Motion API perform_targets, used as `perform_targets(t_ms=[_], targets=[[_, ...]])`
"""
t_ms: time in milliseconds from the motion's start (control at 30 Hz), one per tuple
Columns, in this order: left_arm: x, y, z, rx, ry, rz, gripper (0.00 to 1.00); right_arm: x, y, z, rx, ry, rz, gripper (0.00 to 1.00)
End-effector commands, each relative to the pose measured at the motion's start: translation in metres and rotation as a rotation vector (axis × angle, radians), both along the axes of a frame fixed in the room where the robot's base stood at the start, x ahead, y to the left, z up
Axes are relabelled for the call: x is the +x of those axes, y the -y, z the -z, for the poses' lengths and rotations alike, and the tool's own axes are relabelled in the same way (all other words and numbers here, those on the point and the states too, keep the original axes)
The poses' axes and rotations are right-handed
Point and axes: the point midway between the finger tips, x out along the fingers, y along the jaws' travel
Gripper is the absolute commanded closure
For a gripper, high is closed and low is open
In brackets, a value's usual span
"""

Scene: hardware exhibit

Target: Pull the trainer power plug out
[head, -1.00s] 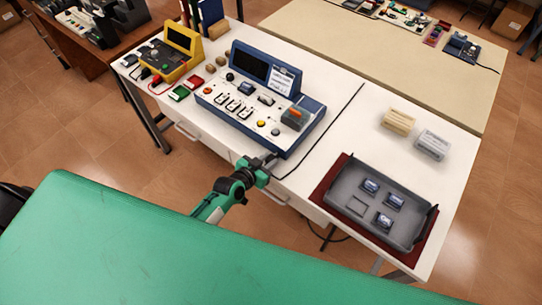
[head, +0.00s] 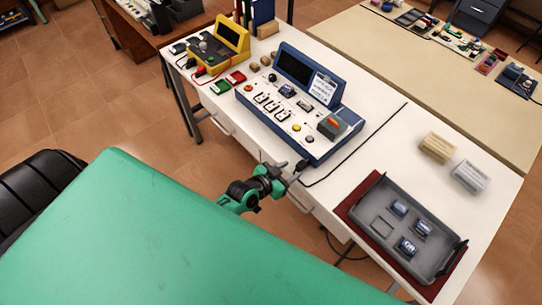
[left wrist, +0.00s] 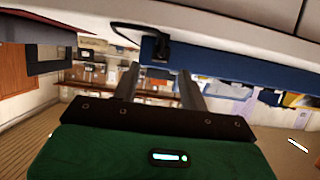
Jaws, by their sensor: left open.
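The blue trainer (head: 300,110) with a white sloped panel stands on the white table. A black plug (left wrist: 158,46) sits at its blue side in the left wrist view, beyond and between my finger ends. In the head view the plug is hidden or too small to tell apart from my gripper; a black cable (head: 352,152) runs from there across the table. My left gripper (head: 296,170) is at the trainer's near right corner. It is open, its two fingers apart (left wrist: 158,85), with nothing clearly between them. My right gripper is not in view.
A grey tray (head: 447,272) with several small modules lies on a red mat at the right. Beige (head: 437,147) and pale grey (head: 470,177) blocks stand behind it. A yellow device (head: 228,33) is at the left. A large green surface (head: 150,235) fills the front.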

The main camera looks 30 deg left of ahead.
Motion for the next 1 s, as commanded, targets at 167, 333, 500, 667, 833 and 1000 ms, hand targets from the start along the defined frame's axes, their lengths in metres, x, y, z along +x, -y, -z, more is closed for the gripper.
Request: perform_targets(t_ms=[167,333,500,667,833,1000], targets=[[-0.033,-0.012,-0.012,0.001,0.0,0.0,0.56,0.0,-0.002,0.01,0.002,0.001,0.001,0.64],[-0.058,-0.021,-0.023,0.001,-0.002,0.0,0.56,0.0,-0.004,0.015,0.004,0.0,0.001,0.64],[-0.074,-0.027,-0.031,0.001,-0.001,0.0,0.56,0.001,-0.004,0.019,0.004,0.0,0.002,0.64],[-0.079,-0.029,-0.034,0.0,-0.001,0.0,0.56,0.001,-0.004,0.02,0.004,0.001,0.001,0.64],[-0.08,-0.029,-0.035,0.0,0.0,-0.001,0.56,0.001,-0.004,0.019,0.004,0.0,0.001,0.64],[-0.08,-0.029,-0.035,0.0,0.0,-0.001,0.56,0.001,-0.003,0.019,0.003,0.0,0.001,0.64]])
